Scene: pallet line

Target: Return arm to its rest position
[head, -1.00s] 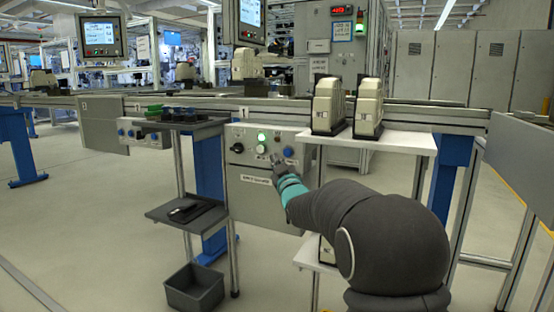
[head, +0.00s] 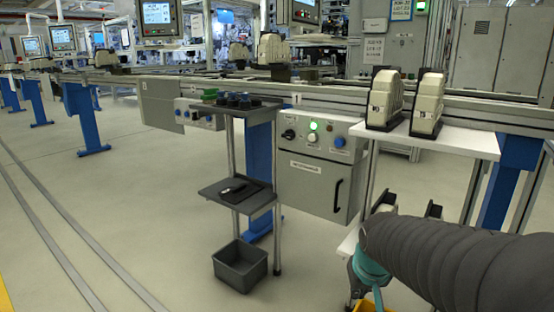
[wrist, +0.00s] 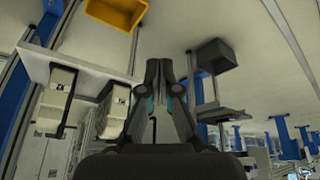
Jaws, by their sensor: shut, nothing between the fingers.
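My gripper (wrist: 165,64) is shut and empty in the wrist view, its two dark fingers together over open floor. In the head view my dark, ribbed arm comes in from the right edge and bends down at a teal band; the fingertips cannot be made out there. The arm is low, in front of the white shelf stand and clear of the grey control box (head: 318,182). The box carries a lit green button (head: 313,126), a white button below it, a black knob and a blue button.
Two beige units (head: 384,99) stand on the white shelf (head: 455,140) near my arm. A yellow bin (wrist: 120,10) lies close below the arm. A grey bin (head: 240,266) sits under a small stand with a dark shelf (head: 237,194). Floor at the left is clear.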

